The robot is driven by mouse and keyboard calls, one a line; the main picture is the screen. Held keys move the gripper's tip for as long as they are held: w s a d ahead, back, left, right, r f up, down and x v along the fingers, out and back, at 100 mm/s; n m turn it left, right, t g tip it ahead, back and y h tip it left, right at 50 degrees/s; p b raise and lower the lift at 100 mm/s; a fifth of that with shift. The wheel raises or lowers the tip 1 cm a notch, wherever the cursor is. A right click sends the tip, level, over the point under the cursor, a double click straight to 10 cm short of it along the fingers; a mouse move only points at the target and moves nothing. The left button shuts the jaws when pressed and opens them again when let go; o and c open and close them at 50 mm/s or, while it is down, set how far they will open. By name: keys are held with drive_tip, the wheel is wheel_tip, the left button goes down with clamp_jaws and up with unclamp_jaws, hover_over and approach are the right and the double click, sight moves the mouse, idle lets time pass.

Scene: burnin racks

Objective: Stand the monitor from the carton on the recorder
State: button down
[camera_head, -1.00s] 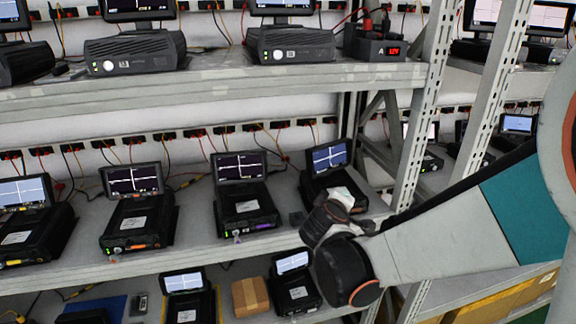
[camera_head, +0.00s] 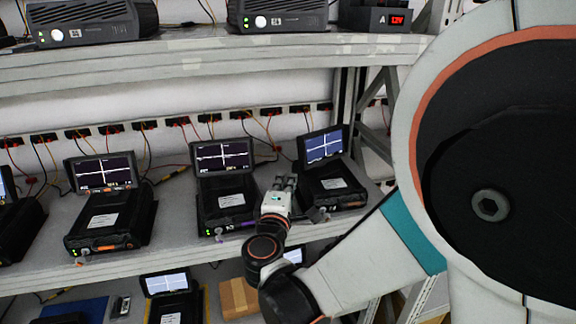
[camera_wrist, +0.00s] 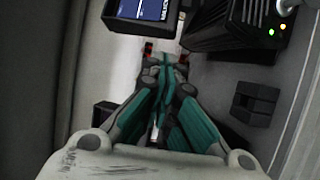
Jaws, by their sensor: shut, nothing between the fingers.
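My gripper (camera_head: 285,183) is shut and empty, over the middle shelf between two black recorders with monitors standing on them. In the wrist view its teal fingers (camera_wrist: 168,70) meet at the tips. A brown carton (camera_head: 238,298) sits on the lower shelf; I cannot see what is in it. On the lower shelf at left, a dark device (camera_head: 66,319) is cut off by the frame's bottom edge, by a blue mat (camera_head: 82,307). I cannot tell whether it is the recorder meant.
A small dark slotted block (camera_wrist: 255,103) lies near the gripper. The upper shelf edge (camera_head: 180,65) runs above; a rack post stands at right.

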drive_tip(key=w, duration=0.5)
drive_tip(key=shift+w+d+b, duration=0.3)
drive_tip(key=shift+d, duration=0.1)
drive_tip(key=shift+w+d, duration=0.7)
drive_tip(key=shift+d, duration=0.25)
drive_tip(key=shift+s, duration=0.1)
